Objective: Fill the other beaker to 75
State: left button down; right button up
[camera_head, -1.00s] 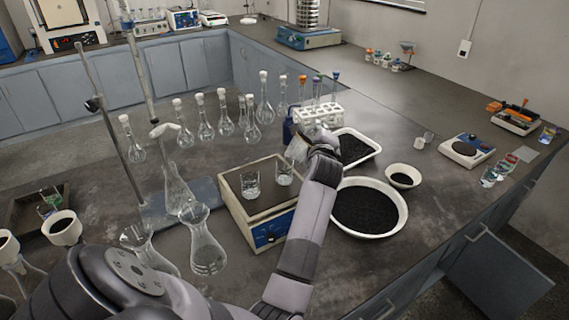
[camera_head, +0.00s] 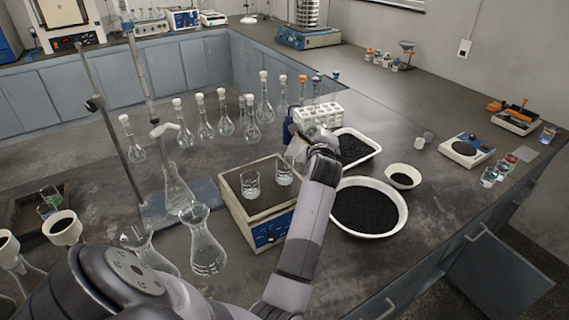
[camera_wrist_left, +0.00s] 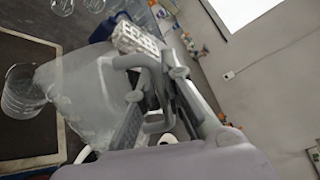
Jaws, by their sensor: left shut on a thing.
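Two small clear glass beakers stand on the beige stirrer plate (camera_head: 266,218): a left beaker (camera_head: 250,185) and a right beaker (camera_head: 284,174). Both look to hold some clear liquid low down, but I cannot read the levels. My left gripper (camera_head: 309,150) is shut on a translucent vessel (camera_head: 297,151), held behind and slightly right of the right beaker. In the left wrist view, the vessel (camera_wrist_left: 82,98) is tilted in front of the fingers (camera_wrist_left: 140,92), and one beaker (camera_wrist_left: 22,90) shows close beside it. I cannot tell whether liquid is flowing. My right gripper is not in view.
A white tube rack (camera_head: 318,114) and a blue bottle (camera_head: 289,128) stand just behind the gripper. A white tray (camera_head: 372,148) and a round bowl (camera_head: 369,207) of black granules lie to the right. Flasks (camera_head: 207,245) stand left of the plate.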

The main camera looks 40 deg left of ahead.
pick_arm(q)
jog(key=shift+r, duration=0.1)
dwell(0.3)
jog(key=f+m+b, duration=0.1)
jog(key=w+d+f+m+b, duration=0.1)
jog(key=d+f+m+b, duration=0.1)
jog(key=f+b, duration=0.1)
jog(key=shift+w+d+y, duration=0.2)
jog(key=shift+w+y, duration=0.1)
jog(key=shift+w+d+r+m+p, duration=0.1)
jog(key=shift+w+r+m+p, duration=0.05)
jog(key=shift+r+m+p, duration=0.15)
jog(key=shift+w+f, duration=0.1)
jog(key=shift+d+f+m+b, duration=0.25)
jog(key=shift+f+m+b, duration=0.15)
jog(key=shift+f+b, duration=0.15)
jog(key=w+d+f+m+y+p, duration=0.1)
jog(key=w+d+f+m+p, duration=0.1)
jog(key=w+d+f+m, duration=0.2)
jog(key=d+m, duration=0.1)
jog(key=m, duration=0.2)
jog(key=shift+d+f+y, duration=0.3)
jog(key=shift+d+f, duration=0.05)
